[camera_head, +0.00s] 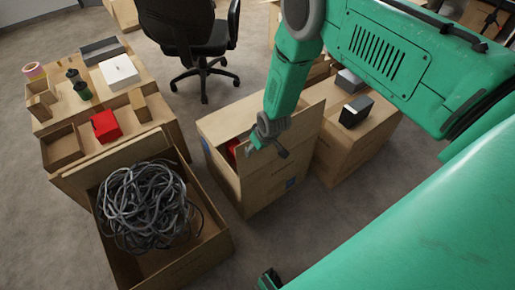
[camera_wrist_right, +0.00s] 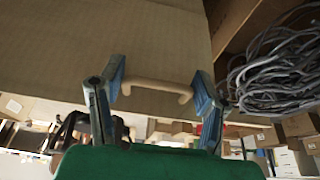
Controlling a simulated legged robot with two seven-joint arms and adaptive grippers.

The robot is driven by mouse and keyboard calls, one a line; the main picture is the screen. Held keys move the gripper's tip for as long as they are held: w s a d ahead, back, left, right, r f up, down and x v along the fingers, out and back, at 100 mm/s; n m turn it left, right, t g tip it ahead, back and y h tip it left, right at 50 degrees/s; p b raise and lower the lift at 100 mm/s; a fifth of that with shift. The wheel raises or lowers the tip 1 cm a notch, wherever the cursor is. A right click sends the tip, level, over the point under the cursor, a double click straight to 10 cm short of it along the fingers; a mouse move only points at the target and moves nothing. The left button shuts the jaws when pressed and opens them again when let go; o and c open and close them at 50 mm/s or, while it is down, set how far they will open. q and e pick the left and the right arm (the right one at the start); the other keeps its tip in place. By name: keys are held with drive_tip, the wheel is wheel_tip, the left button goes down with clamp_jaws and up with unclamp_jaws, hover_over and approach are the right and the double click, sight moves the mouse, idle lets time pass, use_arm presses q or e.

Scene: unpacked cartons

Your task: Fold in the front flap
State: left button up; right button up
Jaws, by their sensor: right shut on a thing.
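The middle carton (camera_head: 268,185) stands open on the floor, with a red thing (camera_head: 233,148) partly visible inside. Its near panel or flap (camera_head: 290,135) rises beside my right gripper (camera_head: 266,143), which is at the carton's opening. In the right wrist view, a pale bar like a handle (camera_wrist_right: 155,87) lies between the fingers of my right gripper (camera_wrist_right: 160,90), against a broad cardboard face (camera_wrist_right: 150,40). The gripper is shut on this bar. I cannot tell exactly how the bar joins the flap.
An open carton (camera_head: 205,255) with tangled grey cables (camera_head: 147,208) stands at the front left; the cables also show in the right wrist view (camera_wrist_right: 280,75). Cartons with small goods stand at the left and right. An office chair (camera_head: 195,40) stands behind.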

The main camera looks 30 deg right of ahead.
drive_tip(key=shift+w+r, duration=0.15)
drive_tip(key=shift+w, duration=0.1)
drive_tip(key=o, duration=1.7)
drive_tip(key=shift+s, duration=0.1)
drive_tip(key=v, duration=1.1)
drive_tip(key=shift+s+d+r, duration=0.1)
drive_tip(key=shift+s+r, duration=0.05)
drive_tip(key=shift+r, duration=0.2)
